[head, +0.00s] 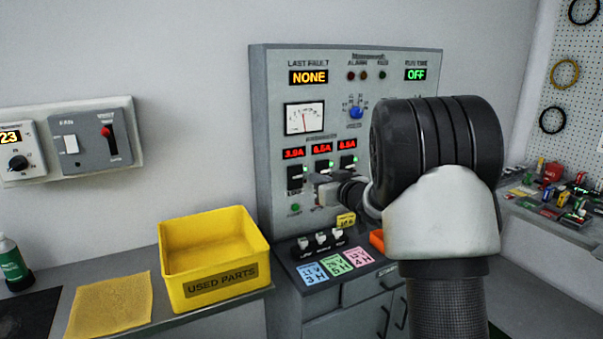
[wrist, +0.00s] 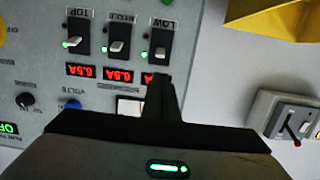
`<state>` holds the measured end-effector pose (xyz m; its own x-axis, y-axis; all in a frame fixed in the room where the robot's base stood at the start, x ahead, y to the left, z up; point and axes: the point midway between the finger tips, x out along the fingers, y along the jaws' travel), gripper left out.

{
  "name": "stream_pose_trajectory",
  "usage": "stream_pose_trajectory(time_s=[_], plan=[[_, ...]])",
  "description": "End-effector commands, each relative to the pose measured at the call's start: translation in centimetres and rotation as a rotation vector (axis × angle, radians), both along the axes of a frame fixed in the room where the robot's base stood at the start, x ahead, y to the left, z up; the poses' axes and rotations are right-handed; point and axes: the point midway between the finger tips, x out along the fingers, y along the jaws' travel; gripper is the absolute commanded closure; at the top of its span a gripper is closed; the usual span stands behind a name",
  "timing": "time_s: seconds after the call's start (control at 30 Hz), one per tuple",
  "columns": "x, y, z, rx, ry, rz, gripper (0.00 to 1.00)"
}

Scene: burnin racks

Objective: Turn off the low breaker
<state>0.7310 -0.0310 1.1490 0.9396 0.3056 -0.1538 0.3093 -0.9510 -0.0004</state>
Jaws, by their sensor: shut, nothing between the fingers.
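The low breaker (wrist: 160,38) is a black switch with a small white lever, labelled LOW, at the right of a row of three in the wrist view, which shows the panel upside down. A small green light glows beside its lever. In the head view it is the leftmost breaker (head: 294,178), under the red 3.9A display. My gripper (wrist: 165,80) is shut and empty. Its tips show just below the low breaker in the wrist view and cover part of its display. In the head view my gripper (head: 318,181) is in front of the panel near the middle breaker.
Two other breakers (wrist: 118,35) (wrist: 76,35) stand beside it, each with a green light. The grey panel (head: 262,120) also has a dial and a blue knob (head: 356,113). A yellow bin (head: 214,291) stands on the counter at left. Small switches (head: 322,240) sit below the panel.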

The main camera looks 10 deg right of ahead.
Motion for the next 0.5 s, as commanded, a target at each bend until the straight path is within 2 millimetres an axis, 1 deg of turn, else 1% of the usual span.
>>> stream_pose_trajectory(time_s=[0.17, 0.4, 0.5], plan=[[1.9, 0.8, -0.4, -0.001, 0.000, 0.003, 1.00], [6.2, 2.1, -1.0, -0.002, -0.001, 0.001, 1.00], [7.5, 2.5, -1.2, -0.002, -0.001, 0.001, 1.00]])
